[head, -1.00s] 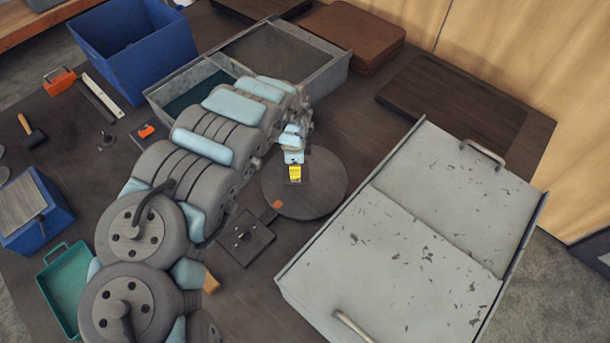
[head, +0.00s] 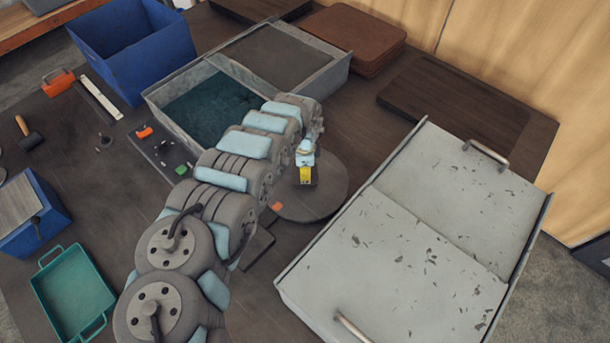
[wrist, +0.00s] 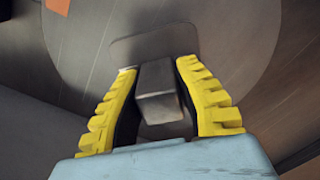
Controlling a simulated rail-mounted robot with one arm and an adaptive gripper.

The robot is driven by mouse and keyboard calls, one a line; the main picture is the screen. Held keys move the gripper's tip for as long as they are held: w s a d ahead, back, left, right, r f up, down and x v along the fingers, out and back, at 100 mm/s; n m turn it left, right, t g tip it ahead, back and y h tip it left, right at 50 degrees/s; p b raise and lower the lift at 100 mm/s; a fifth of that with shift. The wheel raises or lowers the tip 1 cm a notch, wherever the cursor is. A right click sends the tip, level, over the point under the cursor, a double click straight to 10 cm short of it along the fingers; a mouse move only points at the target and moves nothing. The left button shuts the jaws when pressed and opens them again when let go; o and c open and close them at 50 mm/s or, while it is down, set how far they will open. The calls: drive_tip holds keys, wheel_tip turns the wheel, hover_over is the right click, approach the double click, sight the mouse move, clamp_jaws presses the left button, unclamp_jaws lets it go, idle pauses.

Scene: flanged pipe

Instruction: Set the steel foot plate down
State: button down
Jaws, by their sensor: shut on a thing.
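My gripper (head: 306,178) is over the round dark disc (head: 325,200) on the table. In the wrist view its yellow fingers (wrist: 160,90) are shut on a grey block (wrist: 158,92). Below the block is a flat grey plate with rounded corners (wrist: 125,50), which looks like the steel foot plate. The block seems to stand up from it, but its lower end is hidden by my gripper. The plate lies within the outline of the disc. I cannot tell whether it touches the disc or hangs just above it.
A small orange piece (head: 277,206) is at the disc's left edge. A large grey lidded box (head: 420,230) stands close on the right. A grey two-part bin (head: 250,80) is behind. A teal tray (head: 75,290) and blue bins (head: 130,50) are left. My arm partly hides a dark square plate (head: 258,248).

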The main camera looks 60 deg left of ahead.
drive_tip(key=shift+w+f, duration=0.2)
drive_tip(key=shift+f, duration=0.75)
drive_tip(key=shift+s+f+b, duration=0.1)
drive_tip(key=shift+f+b, duration=0.3)
drive_tip(key=shift+f, duration=0.3)
drive_tip(key=shift+f, duration=0.15)
drive_tip(key=c, duration=0.9)
unclamp_jaws()
drive_tip(key=shift+a+r+p, duration=0.1)
drive_tip(key=shift+r+p, duration=0.45)
drive_tip(key=shift+r, duration=1.95)
drive_tip(key=shift+r+p, duration=0.6)
drive_tip(key=shift+r, duration=3.05)
